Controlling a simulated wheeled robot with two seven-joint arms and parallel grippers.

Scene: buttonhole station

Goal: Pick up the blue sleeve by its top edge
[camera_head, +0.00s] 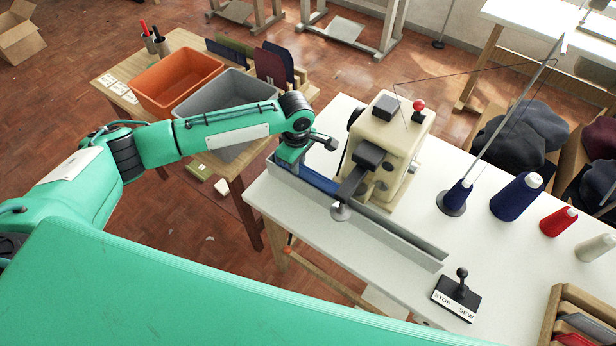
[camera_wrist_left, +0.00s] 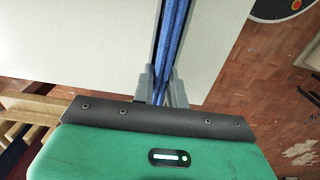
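The blue sleeve (camera_head: 318,179) stands on edge along the grey guide rail at the left side of the white sewing table. In the left wrist view the sleeve (camera_wrist_left: 174,40) is a narrow blue strip seen from above, running down between my fingers. My left gripper (camera_head: 296,158) is at the sleeve's near-left end, in front of the cream sewing machine. In the left wrist view its two grey fingertips (camera_wrist_left: 160,86) lie one on each side of the strip. Whether they press on it is not clear. My right gripper is out of view.
The cream sewing machine (camera_head: 388,145) with a red knob stands close to the right of my left gripper. The grey guide rail (camera_head: 400,238) runs on along the table edge. Orange (camera_head: 176,80) and grey (camera_head: 222,97) bins stand left, partly behind my arm. Thread cones (camera_head: 515,197) stand right.

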